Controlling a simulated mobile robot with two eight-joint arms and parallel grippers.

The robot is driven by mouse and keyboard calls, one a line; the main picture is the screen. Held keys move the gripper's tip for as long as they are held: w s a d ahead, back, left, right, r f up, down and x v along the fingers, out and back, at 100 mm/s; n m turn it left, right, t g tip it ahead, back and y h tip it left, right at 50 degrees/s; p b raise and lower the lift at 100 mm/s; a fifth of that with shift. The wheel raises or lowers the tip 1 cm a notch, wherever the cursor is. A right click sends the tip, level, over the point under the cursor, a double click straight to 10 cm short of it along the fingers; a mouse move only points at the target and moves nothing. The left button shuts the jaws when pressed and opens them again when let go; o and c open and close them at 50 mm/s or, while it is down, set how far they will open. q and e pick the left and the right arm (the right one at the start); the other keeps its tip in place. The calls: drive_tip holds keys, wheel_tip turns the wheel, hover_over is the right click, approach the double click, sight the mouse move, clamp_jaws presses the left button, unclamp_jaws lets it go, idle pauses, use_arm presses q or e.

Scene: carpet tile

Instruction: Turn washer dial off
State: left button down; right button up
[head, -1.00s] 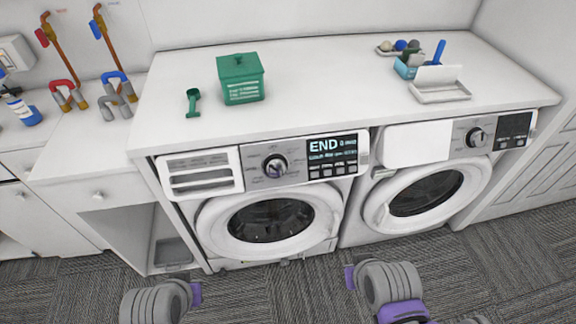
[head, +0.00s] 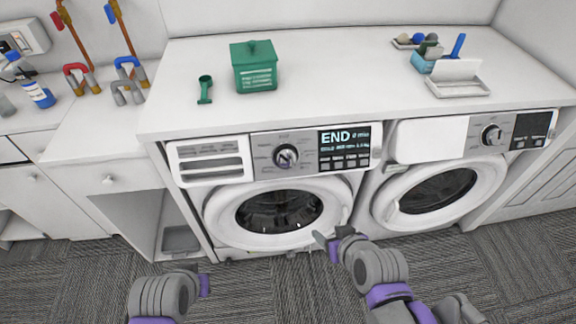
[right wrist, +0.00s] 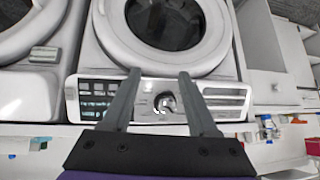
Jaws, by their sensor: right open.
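The washer (head: 278,212) on the left has a round dial (head: 286,156) in the middle of its control panel, and its display (head: 344,138) reads END. In the right wrist view the dial (right wrist: 166,103) appears upside down between the two fingers, some way beyond them. My right gripper (head: 326,240) is in front of the washer's lower right side, below the panel and apart from the dial. It is open and empty, as the right wrist view (right wrist: 160,72) shows. My left arm (head: 172,296) is at the lower left; its fingers cannot be made out clearly.
A second front-loading machine (head: 436,192) stands to the right. On the white countertop (head: 330,75) are a green box (head: 254,68), a green scoop (head: 205,90) and a white tray (head: 458,88). Grey carpet floor (head: 75,275) is clear in front.

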sight(288, 162)
drive_tip(key=o, duration=0.5)
drive_tip(key=w+a+t, duration=0.1)
drive_tip(key=w, duration=0.1)
drive_tip(key=w+a+t+y+b, duration=0.1)
drive_tip(key=w+a, duration=0.1)
drive_tip(key=w+a+n+t+y, duration=0.1)
drive_tip(key=w+a, duration=0.1)
drive_tip(key=w, duration=0.1)
drive_tip(key=shift+a+b, duration=0.25)
drive_tip(key=shift+b, duration=0.05)
drive_tip(key=shift+c, duration=0.2)
drive_tip(key=shift+o, duration=0.5)
drive_tip(key=w+t, duration=0.1)
drive_tip(key=w+a+t+b, duration=0.1)
drive_tip(key=w+t, duration=0.1)
drive_tip(key=w+a+t+b, duration=0.1)
drive_tip(key=shift+w+a+m+t, duration=0.25)
drive_tip(key=shift+m+t, duration=0.05)
drive_tip(key=shift+t, duration=0.1)
drive_tip(key=w, duration=0.3)
drive_tip(key=w+t+h, duration=0.1)
drive_tip(key=w, duration=0.3)
drive_tip(key=w+f+m+h+p, duration=0.1)
drive_tip(key=w, duration=0.3)
drive_tip(key=shift+w+a, duration=0.25)
use_arm(q)
drive_tip(key=f, duration=0.3)
drive_tip(key=shift+s+f, duration=0.4)
